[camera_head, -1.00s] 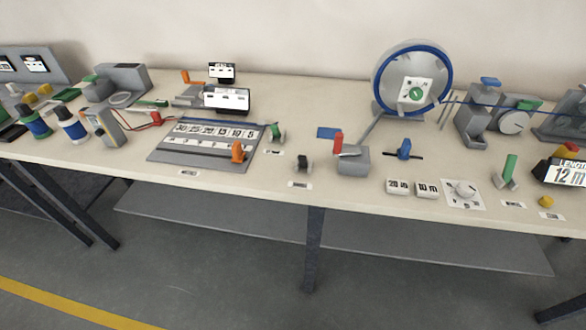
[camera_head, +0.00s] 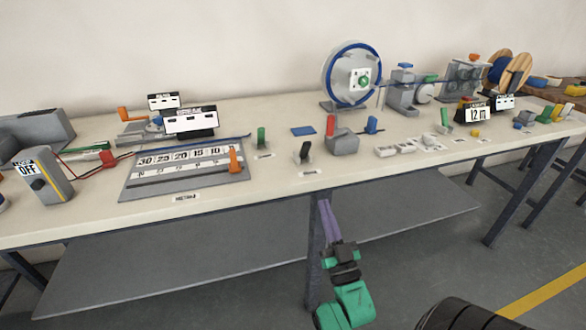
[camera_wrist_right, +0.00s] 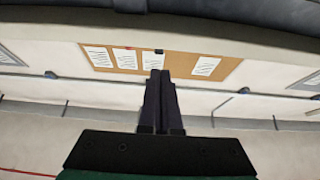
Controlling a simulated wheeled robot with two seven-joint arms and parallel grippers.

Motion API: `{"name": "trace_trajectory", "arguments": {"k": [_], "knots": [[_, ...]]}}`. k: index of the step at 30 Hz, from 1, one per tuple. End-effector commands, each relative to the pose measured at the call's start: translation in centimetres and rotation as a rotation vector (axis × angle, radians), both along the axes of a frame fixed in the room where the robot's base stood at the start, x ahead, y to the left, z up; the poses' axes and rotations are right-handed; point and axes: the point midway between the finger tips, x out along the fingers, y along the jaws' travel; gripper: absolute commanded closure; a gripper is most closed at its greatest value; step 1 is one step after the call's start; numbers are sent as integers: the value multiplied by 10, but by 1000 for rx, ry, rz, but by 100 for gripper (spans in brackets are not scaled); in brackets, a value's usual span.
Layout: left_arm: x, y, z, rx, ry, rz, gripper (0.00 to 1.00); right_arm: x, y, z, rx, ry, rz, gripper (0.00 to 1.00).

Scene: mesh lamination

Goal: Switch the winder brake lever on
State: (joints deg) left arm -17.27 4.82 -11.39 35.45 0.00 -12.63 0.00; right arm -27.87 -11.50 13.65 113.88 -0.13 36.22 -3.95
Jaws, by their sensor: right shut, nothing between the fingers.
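A red lever (camera_head: 330,126) stands upright on a grey block (camera_head: 343,141), in front of the winder drum (camera_head: 352,75) with its blue rim; I cannot read a label that names it the winder brake. A small black lever (camera_head: 305,150) stands left of it near the table's front edge. My right gripper (camera_head: 324,204) is below the table's front edge, fingers pointing up, apart from the levers. In the right wrist view its fingers (camera_wrist_right: 161,76) are pressed together with nothing between them. My left gripper is not in view.
The table (camera_head: 80,213) has a front edge above my right gripper, and a table leg (camera_head: 313,260) stands behind it. A grey shelf (camera_head: 200,250) runs underneath. A scale board (camera_head: 188,170), a blue lever (camera_head: 372,124) and a 12 m display (camera_head: 476,114) stand on top.

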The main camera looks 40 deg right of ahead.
Motion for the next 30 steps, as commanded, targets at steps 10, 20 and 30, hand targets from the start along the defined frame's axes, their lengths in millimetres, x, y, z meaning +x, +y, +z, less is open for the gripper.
{"name": "trace_trajectory", "arguments": {"k": [10, 20, 30], "knots": [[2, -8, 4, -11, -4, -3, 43, 18, -5, 12, 0, -2, 3, 100], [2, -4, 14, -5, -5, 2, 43, 77, -26, 48, 0, -1, 3, 100], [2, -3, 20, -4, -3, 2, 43, 115, -39, 69, 3, 3, 3, 100]]}}
